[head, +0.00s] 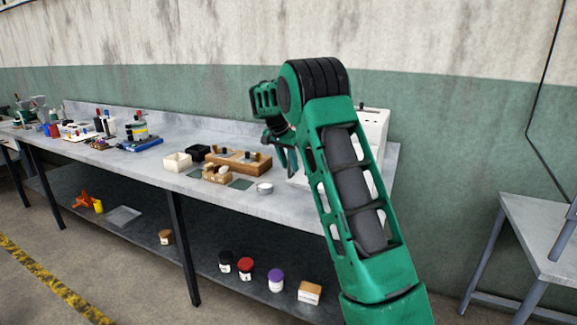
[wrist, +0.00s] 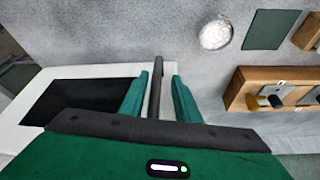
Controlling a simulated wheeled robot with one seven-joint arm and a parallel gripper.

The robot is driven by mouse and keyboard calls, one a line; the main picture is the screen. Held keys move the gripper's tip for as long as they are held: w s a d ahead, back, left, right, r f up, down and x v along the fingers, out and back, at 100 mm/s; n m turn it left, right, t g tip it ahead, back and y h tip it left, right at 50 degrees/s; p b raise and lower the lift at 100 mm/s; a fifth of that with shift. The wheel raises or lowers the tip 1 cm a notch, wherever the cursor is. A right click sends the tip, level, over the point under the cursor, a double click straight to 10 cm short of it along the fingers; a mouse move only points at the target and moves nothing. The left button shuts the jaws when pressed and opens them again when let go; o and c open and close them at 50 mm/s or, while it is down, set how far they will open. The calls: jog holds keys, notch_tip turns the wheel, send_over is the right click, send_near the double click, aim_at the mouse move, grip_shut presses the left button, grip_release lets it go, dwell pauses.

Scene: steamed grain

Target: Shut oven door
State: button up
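The white oven (head: 374,122) stands at the right end of the table in the head view, mostly hidden behind my arm. In the wrist view a white panel with a dark window (wrist: 82,101) lies at the left, and a dark bar handle (wrist: 157,75) runs along its right side. My gripper (wrist: 160,80) has its green fingers apart, one on each side of the handle. A gap shows between the handle and the right finger; the left finger is very close to it. In the head view my gripper (head: 280,150) is partly hidden. I cannot tell the door's angle.
A round pale dish (wrist: 215,33) and a wooden tray (wrist: 248,90) with small items lie right of the handle.

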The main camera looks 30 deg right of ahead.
jog(key=v, duration=1)
jog(key=shift+r, duration=0.35)
jog(key=shift+w+a, duration=0.1)
jog(key=s+n+g+y, duration=0.1)
jog(key=s+n+y, duration=0.15)
jog(key=s, duration=2.35)
jog(key=s+a+f+n+y, duration=0.1)
jog(key=s+a+f, duration=0.4)
jog(key=s, duration=0.7)
jog(key=s+a+f+n+y, duration=0.1)
jog(key=s+a+f+n, duration=0.3)
jog(key=s, duration=0.9)
notch_tip(320, 180, down, 3)
jog(key=shift+s+a+g, duration=0.3)
jog(key=shift+a, duration=0.4)
